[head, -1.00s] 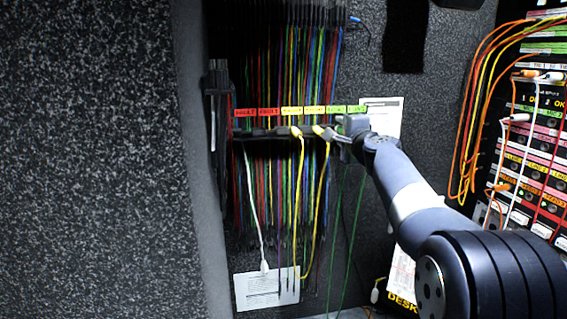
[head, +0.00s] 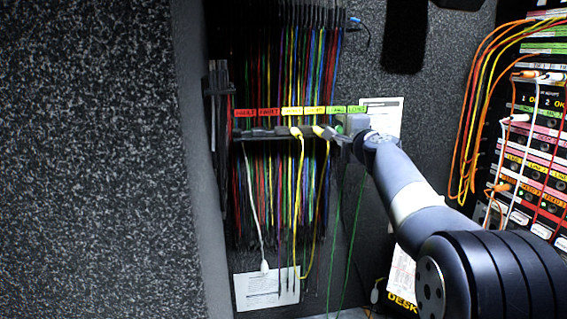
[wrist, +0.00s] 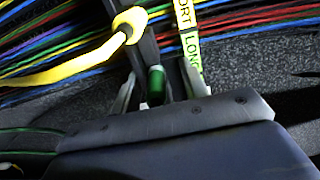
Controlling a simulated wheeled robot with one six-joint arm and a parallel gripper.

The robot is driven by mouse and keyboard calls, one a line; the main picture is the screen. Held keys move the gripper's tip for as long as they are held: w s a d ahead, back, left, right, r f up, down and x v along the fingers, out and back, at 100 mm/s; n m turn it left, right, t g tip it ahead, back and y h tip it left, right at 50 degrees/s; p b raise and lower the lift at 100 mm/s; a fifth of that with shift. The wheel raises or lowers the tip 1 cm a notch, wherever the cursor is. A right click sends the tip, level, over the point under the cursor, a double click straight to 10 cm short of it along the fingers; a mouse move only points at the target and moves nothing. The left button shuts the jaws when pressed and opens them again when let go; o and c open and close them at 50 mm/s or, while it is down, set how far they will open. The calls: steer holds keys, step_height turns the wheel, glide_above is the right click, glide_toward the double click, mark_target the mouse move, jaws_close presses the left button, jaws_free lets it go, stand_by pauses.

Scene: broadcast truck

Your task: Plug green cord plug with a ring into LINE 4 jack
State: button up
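A green plug (wrist: 155,85) sits at the dark holder rail, between the two fingers of my gripper (wrist: 160,88). Gaps show on both sides of it, so the fingers look open around it. In the head view my gripper (head: 346,133) is at the right end of the rail (head: 268,132), below the green labels. Two green cords (head: 356,215) hang below there. I cannot make out a ring on the green plug. The jack panel (head: 530,165) with rows of labelled jacks stands at the right; the LINE 4 lettering is too small to read for certain.
A yellow plug (wrist: 130,24) with its cord is close to my left finger. More yellow plugs (head: 320,130) sit along the rail. Dense coloured cables hang behind. Orange and yellow cords (head: 470,110) loop beside the panel. A speckled wall (head: 90,160) fills the left.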

steer(key=o, duration=0.6)
steer(key=shift+f, duration=0.15)
steer(key=shift+o, duration=0.2)
steer(key=shift+s, duration=0.1)
steer(key=s+d+b, duration=0.2)
steer(key=s+b, duration=0.2)
steer(key=s, duration=0.6)
steer(key=shift+s, duration=0.2)
steer(key=w+p, duration=0.1)
steer(key=w, duration=0.2)
steer(key=w+a+p, duration=0.1)
steer(key=w, duration=0.3)
steer(key=w+a+p, duration=0.1)
steer(key=w+p, duration=0.1)
steer(key=w, duration=0.1)
steer(key=shift+w, duration=0.3)
